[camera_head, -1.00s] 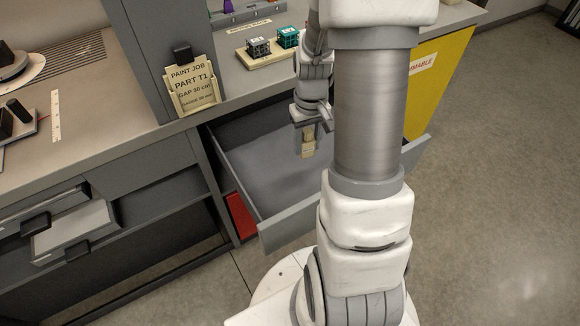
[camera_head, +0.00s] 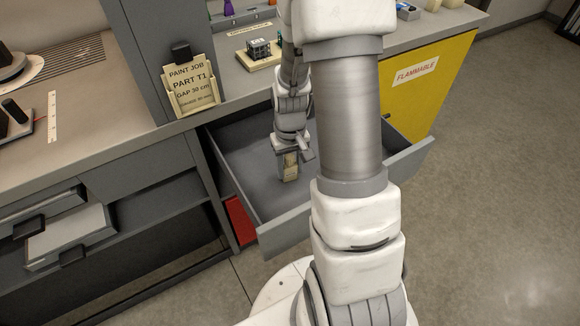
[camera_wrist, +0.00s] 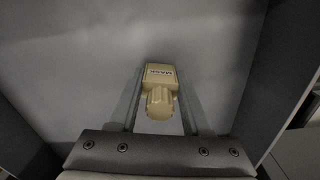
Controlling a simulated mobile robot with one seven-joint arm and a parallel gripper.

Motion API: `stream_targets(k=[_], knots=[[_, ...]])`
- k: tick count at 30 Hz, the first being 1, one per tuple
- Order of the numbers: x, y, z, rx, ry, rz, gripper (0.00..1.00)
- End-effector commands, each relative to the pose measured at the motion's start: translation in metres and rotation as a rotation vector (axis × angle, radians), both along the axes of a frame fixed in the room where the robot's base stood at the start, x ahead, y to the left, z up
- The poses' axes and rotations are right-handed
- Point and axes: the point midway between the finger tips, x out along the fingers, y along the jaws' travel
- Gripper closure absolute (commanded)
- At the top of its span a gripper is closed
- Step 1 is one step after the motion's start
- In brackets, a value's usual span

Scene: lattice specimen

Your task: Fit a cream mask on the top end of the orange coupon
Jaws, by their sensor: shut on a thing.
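My gripper (camera_head: 291,160) is low inside the open grey drawer (camera_head: 215,165), shut on a cream mask (camera_head: 290,172). In the wrist view the mask (camera_wrist: 161,74) sits between the two fingers of my gripper (camera_wrist: 160,98), with a printed label on its boxy end and a ribbed, rounded part nearer the palm. The drawer floor shows beneath; I cannot tell whether the mask touches it. I see no orange coupon in these frames; my arm hides part of the bench.
Drawer walls rise around my gripper. On the bench above are a cream tray (camera_head: 241,57) with a dark lattice block (camera_head: 260,49), a purple item (camera_head: 228,8) and a sign (camera_head: 190,90). A yellow flammable cabinet (camera_head: 430,85) stands right.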

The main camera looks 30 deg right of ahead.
Motion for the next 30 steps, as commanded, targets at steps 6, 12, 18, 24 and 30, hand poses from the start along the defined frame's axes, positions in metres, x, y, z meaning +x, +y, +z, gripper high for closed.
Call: stream_targets(k=[6, 12, 18, 24, 30], knots=[[0.0, 0.0, -0.002, 0.0, 0.0, 0.0, 0.25], [0.0, 0.0, -0.002, 0.0, 0.0, 0.0, 0.18], [0.0, 0.0, 0.002, 0.0, 0.0, 0.0, 0.18], [0.001, 0.0, 0.036, -0.002, -0.005, 0.0, 0.18], [0.001, 0.0, 0.08, -0.002, -0.005, 0.001, 0.18]])
